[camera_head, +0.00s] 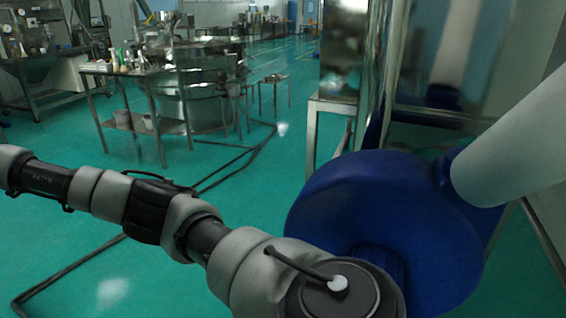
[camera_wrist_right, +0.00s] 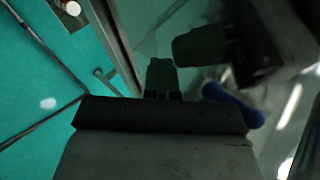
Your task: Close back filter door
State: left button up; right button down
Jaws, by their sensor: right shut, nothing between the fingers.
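A polished steel panel (camera_head: 445,60) with a bright metal edge stands upright at the upper right of the head view. It looks like the filter door, but I cannot tell how far it is open. In the right wrist view a glossy panel (camera_wrist_right: 150,30) fills the upper middle and right. My right gripper (camera_wrist_right: 160,68) is shut and empty close to this panel, and a dark shape like its reflection shows beside it. I cannot tell whether the fingertips touch the panel. My left arm crosses the head view from the left, with its gripper out of view.
A large blue rounded body and a white cylinder cover the right of the head view and hide much behind them. A steel frame (camera_head: 312,140) stands beside the panel. A steel table (camera_head: 135,70) stands at the back left. The green floor (camera_head: 90,240) is mostly clear, with dark cables across it.

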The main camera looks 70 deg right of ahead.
jog(key=shift+s+a, duration=0.1)
jog(key=shift+a, duration=0.25)
